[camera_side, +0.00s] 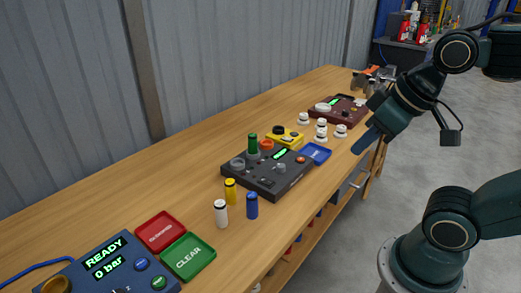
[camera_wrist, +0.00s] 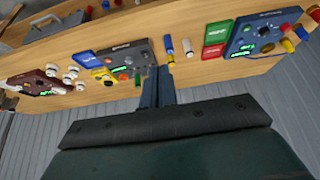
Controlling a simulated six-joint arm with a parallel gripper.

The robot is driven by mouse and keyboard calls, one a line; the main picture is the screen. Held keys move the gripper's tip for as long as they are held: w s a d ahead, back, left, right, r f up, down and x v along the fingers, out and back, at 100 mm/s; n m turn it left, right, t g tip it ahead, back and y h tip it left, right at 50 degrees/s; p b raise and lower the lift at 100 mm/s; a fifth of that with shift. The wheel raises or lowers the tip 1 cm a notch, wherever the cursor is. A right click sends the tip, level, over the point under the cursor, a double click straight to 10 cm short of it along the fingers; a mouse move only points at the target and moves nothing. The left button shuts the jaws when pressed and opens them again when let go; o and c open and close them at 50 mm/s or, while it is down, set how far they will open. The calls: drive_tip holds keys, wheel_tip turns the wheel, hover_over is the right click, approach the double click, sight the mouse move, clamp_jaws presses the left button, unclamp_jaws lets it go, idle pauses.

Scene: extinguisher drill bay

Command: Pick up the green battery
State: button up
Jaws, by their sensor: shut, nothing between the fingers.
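The green battery (camera_side: 253,143) stands upright in the dark grey device (camera_side: 290,186) in the middle of the bench. In the wrist view it is a small green shape (camera_wrist: 138,79) on the device's near edge, just left of my fingers. My gripper (camera_side: 364,141) is shut and empty, to the right of the battery and apart from it in the side view. In the wrist view my closed fingers (camera_wrist: 157,88) point toward the bench. A yellow battery (camera_side: 230,191), a white battery (camera_side: 221,214) and a blue battery (camera_side: 252,206) stand left of the device.
Several white knobs (camera_side: 321,130) and a dark red console (camera_side: 338,109) stand farther back. Red (camera_side: 160,231) and green (camera_side: 188,257) trays and a blue console (camera_side: 108,270) are in front. A corrugated wall (camera_side: 60,110) backs the bench.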

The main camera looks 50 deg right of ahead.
drive_tip(key=o, duration=1.2)
drive_tip(key=shift+c, duration=0.2)
drive_tip(key=w+d+r+m+g, duration=0.1)
drive_tip(key=w+d+r+m, duration=0.15)
drive_tip(key=w, duration=0.55)
drive_tip(key=w+d+r+m+g, duration=0.1)
drive_tip(key=w+d+m, duration=0.15)
drive_tip(key=w, duration=0.55)
drive_tip(key=w+d+r+m+g, duration=0.1)
drive_tip(key=w+d+r+m, duration=0.15)
drive_tip(key=w, duration=0.55)
drive_tip(key=w+d+f+m+g, duration=0.1)
drive_tip(key=w+d+f+m, duration=0.3)
drive_tip(key=w+f, duration=0.4)
drive_tip(key=w+d+f+m+g, duration=0.1)
drive_tip(key=w+d+f+m, duration=0.4)
drive_tip(key=w+f, duration=0.4)
drive_tip(key=shift+w+d+g, duration=0.2)
drive_tip(key=shift+d+g, duration=0.1)
drive_tip(key=shift+d, duration=0.55)
